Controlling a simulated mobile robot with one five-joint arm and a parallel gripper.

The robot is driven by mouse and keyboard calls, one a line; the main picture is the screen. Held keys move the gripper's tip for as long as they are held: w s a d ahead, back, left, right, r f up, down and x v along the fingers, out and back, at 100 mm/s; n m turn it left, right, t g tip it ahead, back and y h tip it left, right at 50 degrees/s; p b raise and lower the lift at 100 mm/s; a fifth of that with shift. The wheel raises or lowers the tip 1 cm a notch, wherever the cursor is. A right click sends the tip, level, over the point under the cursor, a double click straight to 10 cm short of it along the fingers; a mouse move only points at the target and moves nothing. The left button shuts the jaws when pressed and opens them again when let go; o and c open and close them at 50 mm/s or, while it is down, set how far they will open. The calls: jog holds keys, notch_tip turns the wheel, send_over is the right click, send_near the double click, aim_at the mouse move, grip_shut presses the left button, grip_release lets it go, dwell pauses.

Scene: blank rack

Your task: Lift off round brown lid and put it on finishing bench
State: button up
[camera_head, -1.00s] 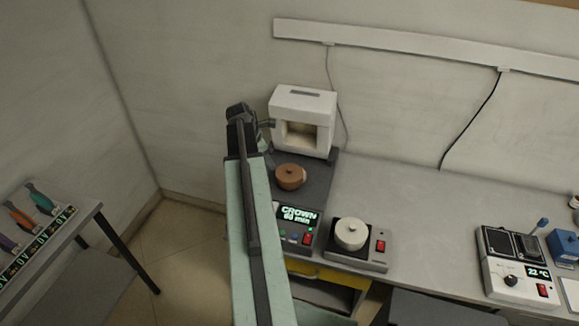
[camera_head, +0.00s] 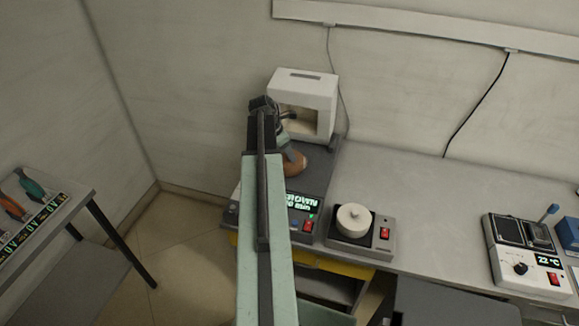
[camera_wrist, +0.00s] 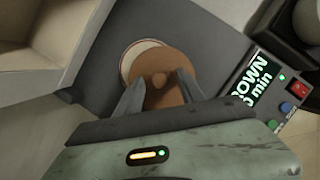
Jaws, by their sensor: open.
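The round brown lid (camera_wrist: 172,66) with its small knob (camera_wrist: 159,80) lies on the dark-topped device marked CROWN. In the wrist view a pale crescent (camera_wrist: 138,56) shows along its left edge. In the head view the lid (camera_head: 297,162) is partly hidden behind my arm. My gripper (camera_wrist: 158,84) is open over the lid, one finger on each side of the knob and apart from it. It is also seen in the head view near the white furnace. No surface is labelled as the finishing bench; a grey table (camera_head: 82,205) with coloured-handled tools stands at left.
The white box furnace (camera_head: 303,88) stands open just behind the lid. A small device with a round white pot (camera_head: 353,219) is to the right. A device reading 22 °C (camera_head: 515,262) stands farther right. Floor separates the left table from the main counter (camera_head: 420,205).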

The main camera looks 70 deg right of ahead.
jog(key=shift+f, duration=0.15)
grip_shut()
jog(key=shift+p, duration=0.3)
